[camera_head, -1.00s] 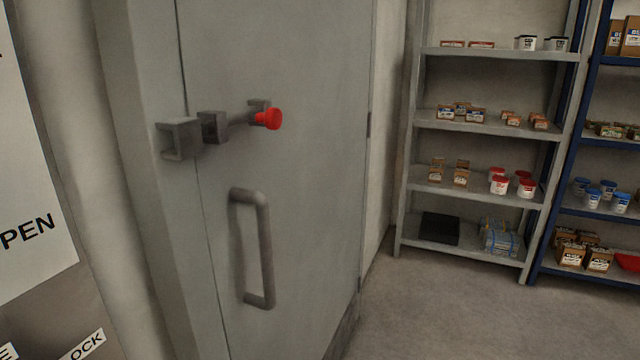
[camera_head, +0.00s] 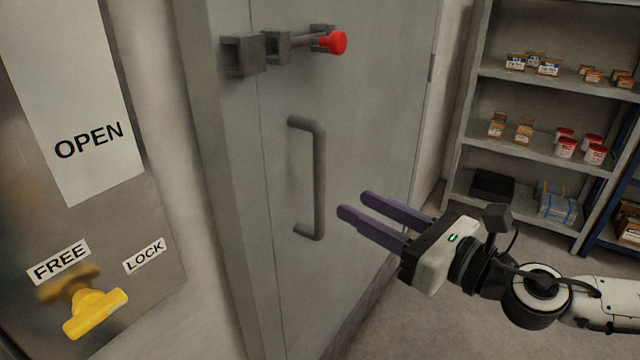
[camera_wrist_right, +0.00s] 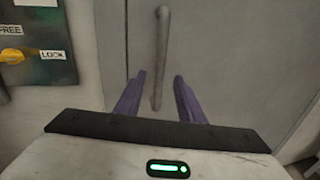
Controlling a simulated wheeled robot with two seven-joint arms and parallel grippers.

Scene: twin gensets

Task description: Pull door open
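The grey metal door (camera_head: 370,110) fills the middle of the head view and looks closed in its frame. Its vertical bar handle (camera_head: 319,180) is mid-door. Above the handle is a bolt latch (camera_head: 290,45) with a red knob (camera_head: 337,43). My right gripper (camera_head: 354,204) is open and empty, its purple fingers pointing at the door just right of the handle's lower end. In the right wrist view the handle (camera_wrist_right: 160,60) appears between and beyond the open fingers, apart from them. My left gripper is not in view.
Left of the door is a panel with a yellow turn handle (camera_head: 96,313), a FREE label (camera_head: 59,262), a LOCK label (camera_head: 145,255) and an OPEN sign (camera_head: 88,140). Grey shelves (camera_head: 535,80) with small boxes and tubs stand at the right. Some floor shows between door and shelves.

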